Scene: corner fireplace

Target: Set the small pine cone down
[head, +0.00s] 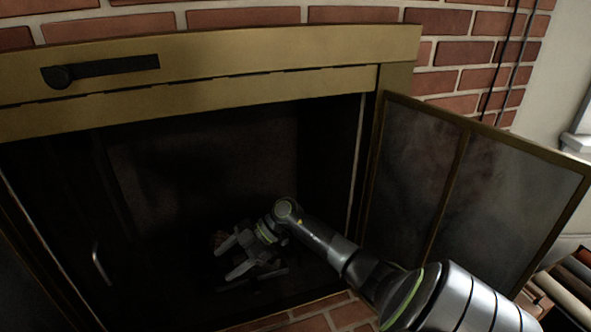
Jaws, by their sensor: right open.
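A small brownish shape that looks like the pine cone (219,238) lies in the dark firebox, just beyond the tips of my right gripper. It is partly hidden and too dim to see clearly. My right gripper (222,262) reaches into the fireplace opening from the lower right, with its two fingers spread apart. I cannot tell whether a finger touches the cone. My left gripper is not in view.
The brass-framed glass door (490,190) on the right stands open beside my right arm. A brass hood (220,75) with a black lever (105,68) runs above the opening. A metal handle (101,264) shows at the left. Brick (345,312) lies along the front of the opening.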

